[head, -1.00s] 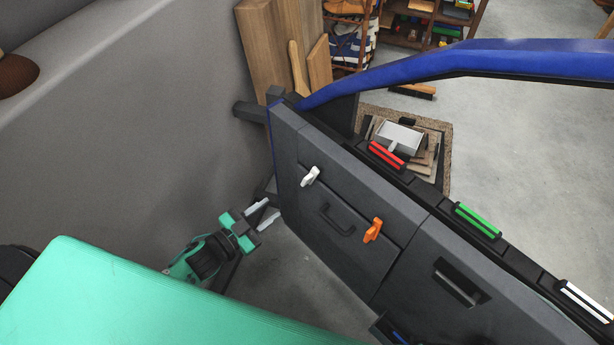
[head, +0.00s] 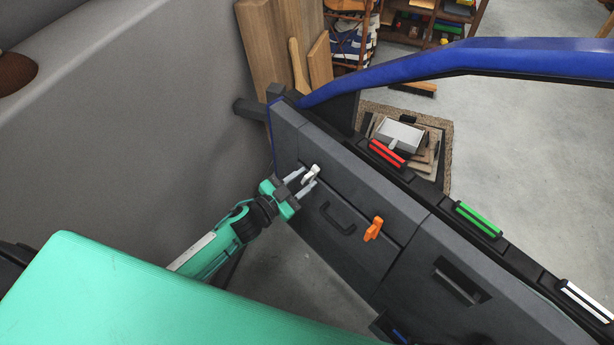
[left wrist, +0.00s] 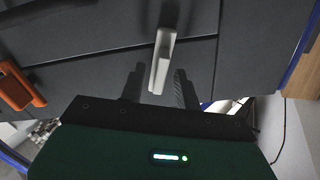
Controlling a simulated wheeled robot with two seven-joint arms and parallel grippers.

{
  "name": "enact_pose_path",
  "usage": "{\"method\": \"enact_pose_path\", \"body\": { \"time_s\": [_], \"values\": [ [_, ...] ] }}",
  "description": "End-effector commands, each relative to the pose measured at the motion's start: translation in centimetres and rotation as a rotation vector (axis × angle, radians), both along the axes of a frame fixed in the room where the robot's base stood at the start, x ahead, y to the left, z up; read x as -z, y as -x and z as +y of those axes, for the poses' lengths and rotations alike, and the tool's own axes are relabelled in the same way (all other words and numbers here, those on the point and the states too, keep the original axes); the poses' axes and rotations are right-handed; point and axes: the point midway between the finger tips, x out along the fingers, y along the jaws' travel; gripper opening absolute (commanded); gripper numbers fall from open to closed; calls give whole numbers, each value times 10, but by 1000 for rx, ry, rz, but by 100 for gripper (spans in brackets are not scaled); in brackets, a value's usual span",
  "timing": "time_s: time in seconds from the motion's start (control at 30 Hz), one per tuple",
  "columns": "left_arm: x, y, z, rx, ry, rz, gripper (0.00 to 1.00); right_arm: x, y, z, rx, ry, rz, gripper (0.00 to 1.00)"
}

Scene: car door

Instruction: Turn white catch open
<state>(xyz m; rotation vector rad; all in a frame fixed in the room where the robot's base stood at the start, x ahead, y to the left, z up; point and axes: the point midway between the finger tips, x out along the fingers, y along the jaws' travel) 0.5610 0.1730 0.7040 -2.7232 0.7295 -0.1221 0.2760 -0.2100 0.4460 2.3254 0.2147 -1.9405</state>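The white catch (head: 313,171) sits on the dark grey inner panel of the car door (head: 400,215), near its upper left. It also shows in the left wrist view (left wrist: 161,58), hanging down between the fingers. My left gripper (head: 303,181) is at the catch, with its two fingers apart, one on each side of it. In the left wrist view the left gripper (left wrist: 158,84) shows gaps beside the catch, so I see no firm hold. My right gripper is in neither view.
An orange catch (head: 373,229) and a dark handle (head: 338,219) are on the same panel. Red (head: 387,154) and green (head: 478,220) strips line the door's top ledge. A grey wall (head: 130,120) stands at left, and a mint-green surface (head: 130,300) fills the front left.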

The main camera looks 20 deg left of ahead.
Motion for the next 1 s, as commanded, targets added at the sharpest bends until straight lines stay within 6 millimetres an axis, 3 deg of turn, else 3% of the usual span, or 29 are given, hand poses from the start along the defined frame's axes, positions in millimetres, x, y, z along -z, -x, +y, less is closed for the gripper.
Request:
{"method": "enact_pose_path", "body": {
  "time_s": [0.2,0.5,0.7,1.0],
  "values": [
    [0,-14,-8,-1,-2,0,33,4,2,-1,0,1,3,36],
    [0,-15,-9,0,-1,0,33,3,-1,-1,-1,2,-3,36],
    [0,-15,-9,0,-1,0,0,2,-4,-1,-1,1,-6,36],
    [0,-15,-9,0,-25,-14,0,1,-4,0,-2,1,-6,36]
  ]
}}
